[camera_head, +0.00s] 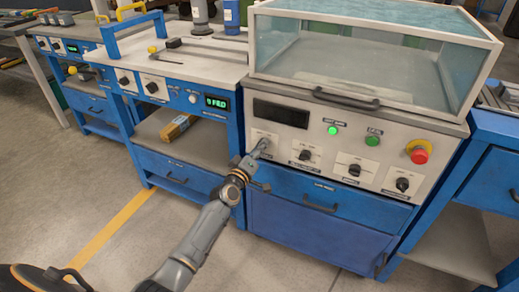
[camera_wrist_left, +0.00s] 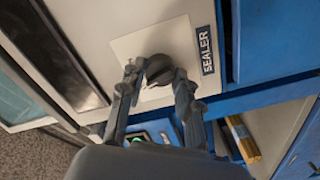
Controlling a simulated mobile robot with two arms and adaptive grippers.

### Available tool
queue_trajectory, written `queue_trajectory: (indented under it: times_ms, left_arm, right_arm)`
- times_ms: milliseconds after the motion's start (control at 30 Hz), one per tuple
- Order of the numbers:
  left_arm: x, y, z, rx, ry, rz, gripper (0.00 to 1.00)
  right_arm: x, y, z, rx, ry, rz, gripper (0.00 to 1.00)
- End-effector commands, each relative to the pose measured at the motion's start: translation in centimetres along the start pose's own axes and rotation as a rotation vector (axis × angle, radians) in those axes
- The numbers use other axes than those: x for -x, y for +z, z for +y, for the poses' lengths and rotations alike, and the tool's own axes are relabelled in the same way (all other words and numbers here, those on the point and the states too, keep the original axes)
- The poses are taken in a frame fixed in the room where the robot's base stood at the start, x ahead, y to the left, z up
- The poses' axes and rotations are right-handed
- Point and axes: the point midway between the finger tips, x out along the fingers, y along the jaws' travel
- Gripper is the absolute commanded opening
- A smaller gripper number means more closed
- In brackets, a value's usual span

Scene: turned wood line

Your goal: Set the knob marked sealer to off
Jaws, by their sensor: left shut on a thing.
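The sealer knob (camera_wrist_left: 158,70) is a dark round knob on a pale square plate, with the label SEALER (camera_wrist_left: 205,50) beside it in the left wrist view. My left gripper (camera_wrist_left: 156,78) is shut on this knob, one finger on each side. In the head view my left gripper (camera_head: 262,146) reaches the leftmost plate of the machine's front panel (camera_head: 320,147) and hides the knob there. The knob's pointer and its off mark cannot be read. My right gripper is not in view.
More black knobs (camera_head: 305,155) sit to the right on the same panel, with a lit green button (camera_head: 333,130) and a red emergency button (camera_head: 419,155). A glass-sided hood (camera_head: 370,55) stands above.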

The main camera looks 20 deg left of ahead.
Motion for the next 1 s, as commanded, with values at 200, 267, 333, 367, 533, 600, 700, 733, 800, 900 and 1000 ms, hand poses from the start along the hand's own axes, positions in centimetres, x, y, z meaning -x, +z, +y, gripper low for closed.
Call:
queue_trajectory:
  times_ms: [200, 267, 333, 367, 533, 600, 700, 733, 800, 900, 1000]
  left_arm:
    - [0.01, 0.01, -0.04, 0.14, 0.0, 0.0, 0.01]
    - [0.01, 0.02, -0.04, 0.171, 0.0, 0.0, 0.01]
    - [0.01, 0.02, -0.04, 0.198, 0.0, 0.0, 0.01]
    - [0.01, 0.02, -0.04, 0.209, 0.0, 0.0, 0.01]
    - [0.01, 0.0, -0.05, 0.247, 0.0, 0.0, 0.01]
    - [0.01, -0.01, -0.06, 0.255, 0.0, 0.0, 0.01]
    - [0.01, -0.01, -0.06, 0.26, -0.001, 0.0, 0.01]
    - [0.01, -0.02, -0.06, 0.261, -0.001, 0.0, 0.01]
    - [0.01, -0.02, -0.07, 0.262, -0.001, 0.0, 0.01]
    - [0.01, -0.02, -0.07, 0.262, -0.001, 0.001, 0.01]
    - [0.01, -0.01, -0.07, 0.262, -0.001, 0.001, 0.01]
  right_arm:
    - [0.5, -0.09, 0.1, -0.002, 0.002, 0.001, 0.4]
    - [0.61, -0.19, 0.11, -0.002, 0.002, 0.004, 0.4]
    - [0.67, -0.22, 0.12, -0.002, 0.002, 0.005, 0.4]
    - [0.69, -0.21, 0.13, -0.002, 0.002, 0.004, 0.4]
    - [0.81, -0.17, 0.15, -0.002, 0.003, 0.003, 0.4]
    - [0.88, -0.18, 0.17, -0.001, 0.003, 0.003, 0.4]
    - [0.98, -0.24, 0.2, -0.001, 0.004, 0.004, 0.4]
    - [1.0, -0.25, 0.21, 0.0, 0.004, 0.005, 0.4]
    - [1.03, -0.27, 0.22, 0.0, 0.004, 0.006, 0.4]
    - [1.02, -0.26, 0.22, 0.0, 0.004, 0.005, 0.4]
    - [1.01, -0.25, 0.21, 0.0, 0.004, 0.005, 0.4]
